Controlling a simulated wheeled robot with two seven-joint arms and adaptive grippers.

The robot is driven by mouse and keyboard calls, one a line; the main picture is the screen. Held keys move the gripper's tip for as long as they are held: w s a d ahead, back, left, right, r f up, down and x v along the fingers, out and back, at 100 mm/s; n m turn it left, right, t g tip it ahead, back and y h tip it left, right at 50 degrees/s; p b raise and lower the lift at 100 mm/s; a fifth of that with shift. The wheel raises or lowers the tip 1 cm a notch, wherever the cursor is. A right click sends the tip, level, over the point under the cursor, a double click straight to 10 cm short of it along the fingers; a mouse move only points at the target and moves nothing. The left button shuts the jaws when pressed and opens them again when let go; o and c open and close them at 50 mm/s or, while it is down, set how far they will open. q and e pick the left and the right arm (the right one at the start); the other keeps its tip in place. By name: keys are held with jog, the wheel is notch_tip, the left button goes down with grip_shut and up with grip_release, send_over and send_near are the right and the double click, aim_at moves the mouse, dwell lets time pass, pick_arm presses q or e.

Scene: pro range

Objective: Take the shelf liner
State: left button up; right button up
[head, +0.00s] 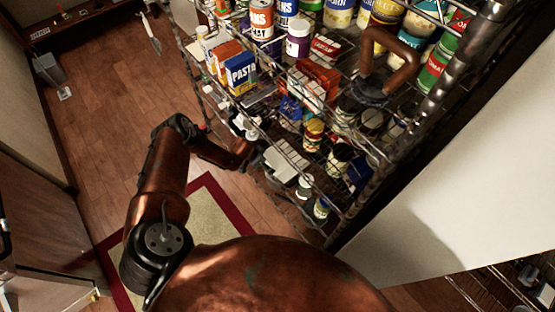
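A pale grey flat piece (283,162) lies on a lower level of the wire rack and may be the shelf liner. I cannot tell for sure. My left arm comes from the lower left and bends toward the rack. My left gripper (243,152) is at the rack's left side, left of the pale piece. It is small and dark, so its finger opening is unclear. I cannot make out anything held in it. My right gripper cannot be made out in this view.
The wire rack is crowded with cans, a blue pasta box (241,73), jars and a red toolbox-like item (316,78). A red-bordered rug (207,217) lies below. Wood floor (110,115) is clear at left.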

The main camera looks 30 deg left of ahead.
pick_arm(q)
jog(key=c, duration=1.4)
jog(key=shift+r, duration=0.15)
